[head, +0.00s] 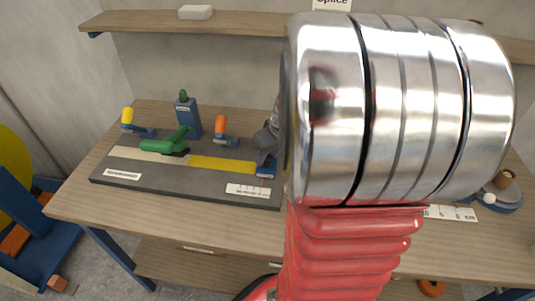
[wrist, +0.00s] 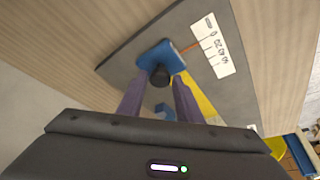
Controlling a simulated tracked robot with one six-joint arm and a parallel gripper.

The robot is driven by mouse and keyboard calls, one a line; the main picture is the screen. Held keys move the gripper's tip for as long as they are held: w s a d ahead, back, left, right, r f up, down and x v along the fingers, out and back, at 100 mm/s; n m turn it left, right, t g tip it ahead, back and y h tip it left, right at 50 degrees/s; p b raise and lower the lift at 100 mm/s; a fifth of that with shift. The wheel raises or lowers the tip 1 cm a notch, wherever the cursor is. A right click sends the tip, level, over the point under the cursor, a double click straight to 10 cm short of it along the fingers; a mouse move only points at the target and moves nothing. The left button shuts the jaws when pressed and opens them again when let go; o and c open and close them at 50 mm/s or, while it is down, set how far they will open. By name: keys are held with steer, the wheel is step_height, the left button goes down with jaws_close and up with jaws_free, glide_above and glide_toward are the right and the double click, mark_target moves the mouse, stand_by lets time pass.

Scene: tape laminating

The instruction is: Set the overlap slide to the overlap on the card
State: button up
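The overlap slide is a blue block with a black knob at the right end of the grey fixture plate; it shows in the wrist view (wrist: 151,52) and in the head view (head: 266,170). A white printed scale (wrist: 212,45) lies beside it, with a thin reddish line between slide and scale. My gripper (wrist: 159,80) is open, its two fingers on either side of the knob with small gaps showing. In the head view my gripper (head: 268,142) is partly hidden by my wrist. A card headed "Splice" (head: 332,4) is cut off at the top edge; its overlap value cannot be read.
The plate (head: 108,183) carries a cream strip (head: 125,154), a yellow strip (head: 222,164), a green lever clamp (head: 160,146), and yellow (head: 128,117) and orange (head: 221,126) handled clamps. A blue post (head: 188,117) stands behind. A shelf (head: 240,22) runs above the bench.

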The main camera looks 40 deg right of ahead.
jaws_close()
